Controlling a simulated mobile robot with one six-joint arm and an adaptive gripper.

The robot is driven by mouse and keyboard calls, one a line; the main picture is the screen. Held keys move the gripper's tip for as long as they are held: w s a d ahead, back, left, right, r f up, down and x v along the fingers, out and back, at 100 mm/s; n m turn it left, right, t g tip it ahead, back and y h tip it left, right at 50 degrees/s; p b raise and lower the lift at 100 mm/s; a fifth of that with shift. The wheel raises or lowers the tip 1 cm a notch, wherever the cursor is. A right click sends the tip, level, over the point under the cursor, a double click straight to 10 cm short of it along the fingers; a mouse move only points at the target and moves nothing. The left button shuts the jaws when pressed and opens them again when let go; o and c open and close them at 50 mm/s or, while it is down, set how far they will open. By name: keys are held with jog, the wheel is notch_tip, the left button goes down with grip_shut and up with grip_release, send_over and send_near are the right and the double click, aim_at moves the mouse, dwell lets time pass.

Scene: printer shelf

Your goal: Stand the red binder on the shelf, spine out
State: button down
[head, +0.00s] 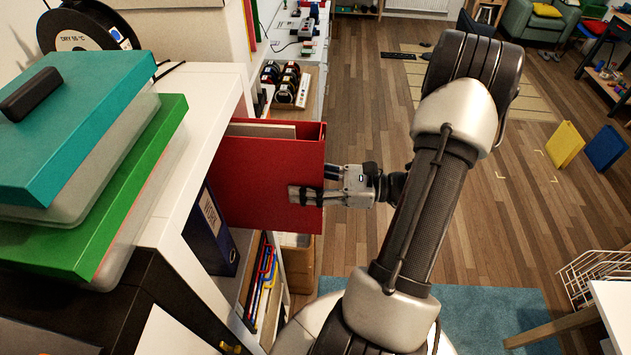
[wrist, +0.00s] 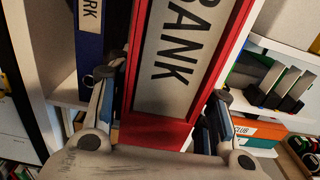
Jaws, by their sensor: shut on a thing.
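The red binder (head: 265,180) stands roughly upright at the front of the white shelf unit (head: 215,85), its far part hidden inside. My gripper (head: 308,195) is shut on the binder's outer, spine end, one finger on each side. In the wrist view, the binder's spine (wrist: 222,75) faces my gripper (wrist: 168,85) and carries a label reading BANK; it looks tilted in that picture. A blue binder (head: 208,232) stands beside it on the shelf, and it also shows in the wrist view (wrist: 89,55). Whether the red binder's bottom touches the shelf board is hidden.
A lower shelf holds colourful folders (head: 262,275). Yellow (head: 565,145) and blue (head: 604,148) binders stand on the floor at right. The floor beyond my arm is mostly clear.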

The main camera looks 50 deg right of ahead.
jog(key=shift+x, duration=10.1)
jog(key=shift+f+b, duration=0.2)
jog(key=shift+b, duration=0.1)
jog(key=c, duration=0.7)
grip_release()
jog(key=shift+s+f, duration=0.1)
jog(key=shift+f, duration=0.05)
jog(key=v, duration=1.2)
